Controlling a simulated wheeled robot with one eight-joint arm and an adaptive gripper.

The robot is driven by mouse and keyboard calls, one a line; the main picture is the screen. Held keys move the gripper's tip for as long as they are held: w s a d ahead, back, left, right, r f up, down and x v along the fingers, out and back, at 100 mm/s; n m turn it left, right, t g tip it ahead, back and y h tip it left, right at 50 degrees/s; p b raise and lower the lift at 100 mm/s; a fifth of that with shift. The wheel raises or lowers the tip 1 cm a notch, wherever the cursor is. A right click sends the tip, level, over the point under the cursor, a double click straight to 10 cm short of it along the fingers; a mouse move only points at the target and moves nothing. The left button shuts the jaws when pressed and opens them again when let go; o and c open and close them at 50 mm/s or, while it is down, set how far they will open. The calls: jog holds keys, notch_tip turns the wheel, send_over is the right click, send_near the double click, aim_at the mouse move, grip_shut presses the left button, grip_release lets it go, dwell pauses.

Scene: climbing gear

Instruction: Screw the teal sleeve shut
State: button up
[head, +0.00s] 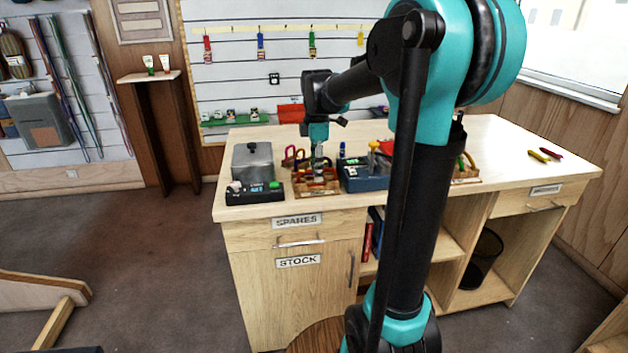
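My gripper (318,160) points down over a shallow wooden tray (301,193) on the workbench. Several coloured carabiners (291,154) stand or lie in and around this tray, some purple, red and yellow. My fingertips are down among them, too small and crowded to show whether they are open or shut, or touching anything. I cannot make out the teal sleeve. Teal on my own gripper body is the only clear teal at that spot, and the gripper may hide the sleeve.
On the workbench (243,207), a grey metal box (252,160) and a black device (256,197) with a green patch stand left of the tray. A blue box (364,184) stands close on its right. My arm crosses the bench's middle. The bench's right part is mostly clear.

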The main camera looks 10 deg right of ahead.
jog(key=shift+f, duration=0.65)
jog(key=shift+s, duration=0.75)
jog(key=shift+r, duration=0.15)
jog(key=shift+r, duration=1.3)
jog(key=shift+w, duration=0.75)
jog(key=shift+f, duration=0.1)
